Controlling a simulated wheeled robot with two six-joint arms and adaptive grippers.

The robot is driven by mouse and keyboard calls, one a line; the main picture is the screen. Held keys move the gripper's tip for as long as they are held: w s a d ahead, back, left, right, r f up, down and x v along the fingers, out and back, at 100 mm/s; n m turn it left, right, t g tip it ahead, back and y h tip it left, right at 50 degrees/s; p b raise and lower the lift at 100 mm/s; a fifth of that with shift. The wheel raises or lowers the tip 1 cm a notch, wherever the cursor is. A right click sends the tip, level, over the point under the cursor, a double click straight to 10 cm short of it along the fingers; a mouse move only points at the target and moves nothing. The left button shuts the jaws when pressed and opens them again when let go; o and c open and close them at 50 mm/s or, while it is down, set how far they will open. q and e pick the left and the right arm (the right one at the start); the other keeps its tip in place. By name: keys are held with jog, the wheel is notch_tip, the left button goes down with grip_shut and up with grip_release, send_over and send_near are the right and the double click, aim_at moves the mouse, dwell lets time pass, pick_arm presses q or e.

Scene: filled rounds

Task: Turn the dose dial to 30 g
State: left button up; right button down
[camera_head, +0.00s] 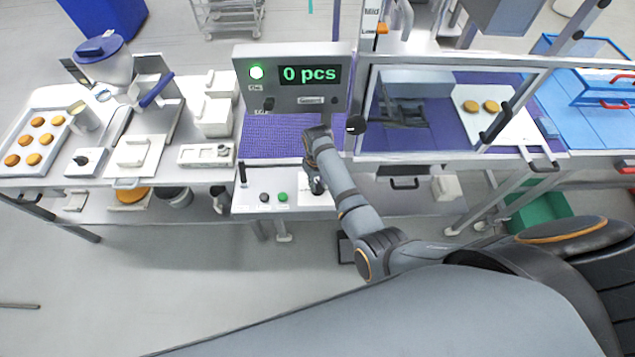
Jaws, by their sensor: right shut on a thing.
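My right gripper (316,186) is at the right end of the white front control panel (250,204), below the purple belt. It is small here and partly covered by my own wrist. It is shut on what appears to be the dose dial, which is mostly hidden. The dial's marks and pointer cannot be read. My left gripper is not in view.
A dark button (264,197) and a green button (283,197) sit on the panel left of my gripper. A tray of filled rounds (53,116) stands on the left table. A framed guard (455,62) stands over the belt at right.

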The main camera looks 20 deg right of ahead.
aim_at(318, 185)
jog(key=shift+n, duration=0.4)
jog(key=c, duration=1.2)
grip_release()
jog(key=shift+r, duration=0.1)
notch_tip(318, 185, up, 8)
jog(key=shift+s+f, duration=0.1)
jog(key=shift+f, duration=0.15)
